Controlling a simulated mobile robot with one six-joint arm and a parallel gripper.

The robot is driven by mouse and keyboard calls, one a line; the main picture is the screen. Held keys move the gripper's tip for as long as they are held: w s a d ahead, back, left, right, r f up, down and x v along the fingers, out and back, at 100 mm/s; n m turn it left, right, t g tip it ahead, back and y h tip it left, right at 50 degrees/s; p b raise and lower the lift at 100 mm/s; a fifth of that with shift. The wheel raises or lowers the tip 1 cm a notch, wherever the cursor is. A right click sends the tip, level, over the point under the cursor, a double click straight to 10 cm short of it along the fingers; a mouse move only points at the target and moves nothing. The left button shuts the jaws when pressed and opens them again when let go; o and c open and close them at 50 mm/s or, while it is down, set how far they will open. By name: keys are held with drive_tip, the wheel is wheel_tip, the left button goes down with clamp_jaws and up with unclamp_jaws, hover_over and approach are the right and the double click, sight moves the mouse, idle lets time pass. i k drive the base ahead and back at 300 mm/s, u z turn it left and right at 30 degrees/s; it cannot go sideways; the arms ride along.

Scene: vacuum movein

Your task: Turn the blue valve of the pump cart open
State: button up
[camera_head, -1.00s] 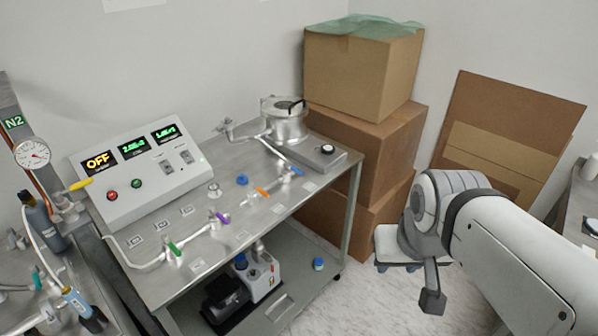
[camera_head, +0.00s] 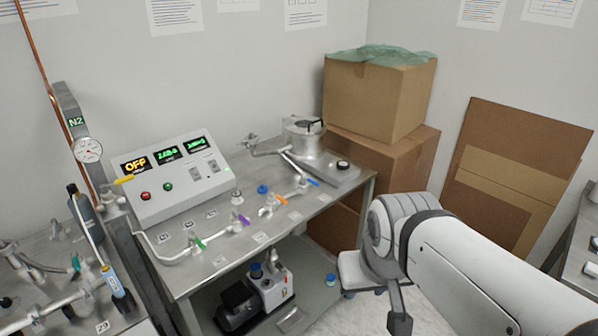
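The pump cart (camera_head: 215,262) is a steel table with a pipe line carrying green, purple, orange and blue valve handles. The blue valve handle (camera_head: 313,182) sits at the right end of the line, beside the metal pump body (camera_head: 304,138). It looks slanted along the pipe; its exact setting is too small to tell. A separate round blue knob (camera_head: 263,189) stands on the tabletop behind the line. My gripper (camera_head: 399,318) hangs at the end of my white arm, low and right of the cart, apart from the valve. Its fingers are not clearly shown.
A control box (camera_head: 170,185) reading OFF stands at the cart's back left. Stacked cardboard boxes (camera_head: 375,105) rise behind the cart's right end. A second bench with N2 gauge (camera_head: 88,150) and pipes is at the left. Flat cardboard (camera_head: 515,180) leans on the right wall.

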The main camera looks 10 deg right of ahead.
sight(303, 178)
drive_tip(key=z, duration=0.05)
drive_tip(key=i, duration=1)
drive_tip(key=u, duration=0.05)
